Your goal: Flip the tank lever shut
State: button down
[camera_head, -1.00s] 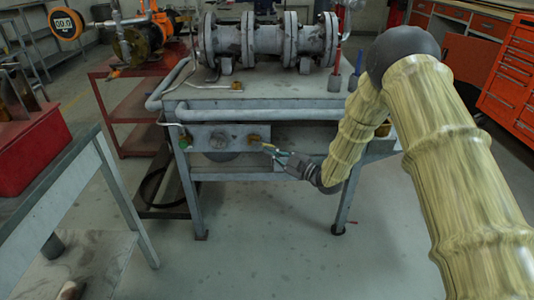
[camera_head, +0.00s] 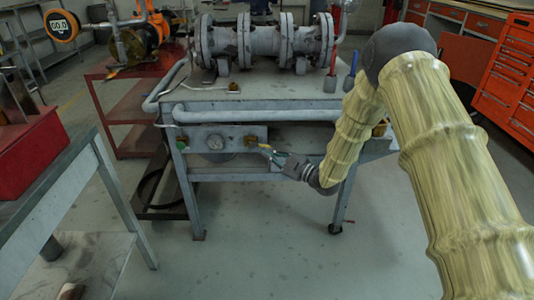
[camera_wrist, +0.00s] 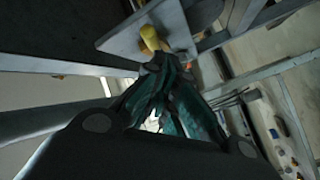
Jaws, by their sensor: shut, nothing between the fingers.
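A grey panel (camera_head: 232,131) on the front of the grey bench carries a round gauge (camera_head: 215,142) and a small yellow-brown fitting (camera_head: 250,140), which I take to be the tank lever. In the wrist view a yellow handle-like part (camera_wrist: 150,38) stands out from a pale plate (camera_wrist: 125,38), just beyond my fingertips. My gripper (camera_head: 268,150) is shut and empty, its fingers pointing at the panel, just right of and below the fitting. Its dark fingers also show in the wrist view (camera_wrist: 155,90). I cannot tell whether the fingertips touch the yellow part.
Flanged pipework (camera_head: 265,42) lies on top of the bench (camera_head: 260,97), above a bent grey pipe (camera_head: 255,115) along its front edge. A table with a red box (camera_head: 30,145) stands at the left. The floor in front of the bench is clear.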

jog(key=s+d+r+p, duration=0.2)
jog(key=s+d+r, duration=0.1)
jog(key=s+d, duration=0.5)
jog(key=shift+d+r, duration=0.25)
jog(key=shift+r, duration=0.05)
jog(key=shift+w, duration=0.15)
jog(key=shift+r+n+g+h+b, duration=0.6)
jog(key=shift+r+n+g+h, duration=0.55)
jog(key=shift+h, duration=0.45)
jog(key=shift+r, duration=0.15)
jog(key=shift+a, duration=0.15)
